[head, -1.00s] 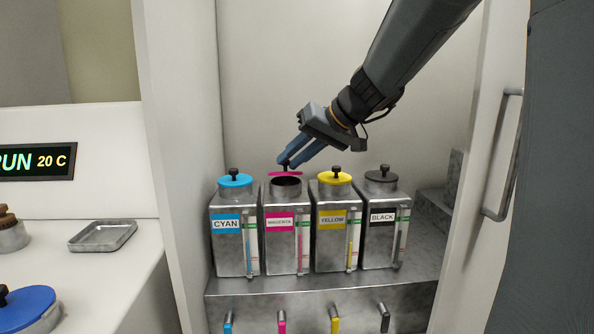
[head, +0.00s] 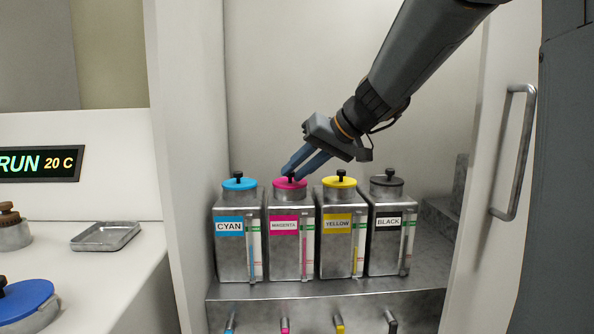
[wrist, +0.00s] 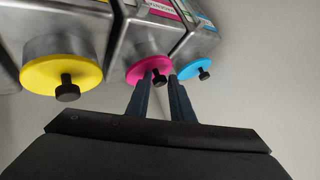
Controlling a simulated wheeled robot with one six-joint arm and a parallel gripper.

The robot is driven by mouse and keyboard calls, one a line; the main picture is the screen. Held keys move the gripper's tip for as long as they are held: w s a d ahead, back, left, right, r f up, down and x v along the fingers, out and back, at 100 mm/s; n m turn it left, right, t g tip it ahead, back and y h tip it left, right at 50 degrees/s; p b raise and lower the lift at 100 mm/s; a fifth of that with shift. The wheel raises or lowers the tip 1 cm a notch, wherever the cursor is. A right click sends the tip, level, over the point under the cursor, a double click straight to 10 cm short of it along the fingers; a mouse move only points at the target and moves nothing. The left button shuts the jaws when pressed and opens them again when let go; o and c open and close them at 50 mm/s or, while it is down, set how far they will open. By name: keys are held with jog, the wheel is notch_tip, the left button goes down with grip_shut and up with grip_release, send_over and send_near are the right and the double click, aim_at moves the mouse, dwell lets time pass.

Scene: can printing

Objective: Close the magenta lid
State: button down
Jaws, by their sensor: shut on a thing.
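The magenta lid (head: 283,185) sits flat on the neck of the magenta tank (head: 291,255), covering its opening. It also shows in the wrist view (wrist: 148,63), with a black knob on it. My gripper (head: 291,174) reaches down from the upper right. Its two blue fingers are shut on the knob of the magenta lid. In the wrist view the fingertips (wrist: 160,76) stand on either side of the knob.
The cyan tank (head: 238,258) stands close on the left, the yellow tank (head: 336,260) and black tank (head: 385,255) on the right, all with lids on. A cabinet door with a handle (head: 512,150) is open at right. A tray (head: 106,237) lies on the left counter.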

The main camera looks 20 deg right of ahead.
jog(key=c, duration=1.6)
grip_release()
jog(key=shift+s+a+f, duration=0.1)
jog(key=shift+s+f, duration=0.15)
jog(key=shift+f, duration=0.1)
jog(key=shift+s+d+r, duration=0.1)
jog(key=shift+d+r, duration=0.05)
jog(key=shift+d, duration=0.1)
jog(key=v, duration=0.7)
jog(key=shift+r, duration=0.5)
jog(key=shift+f, duration=0.1)
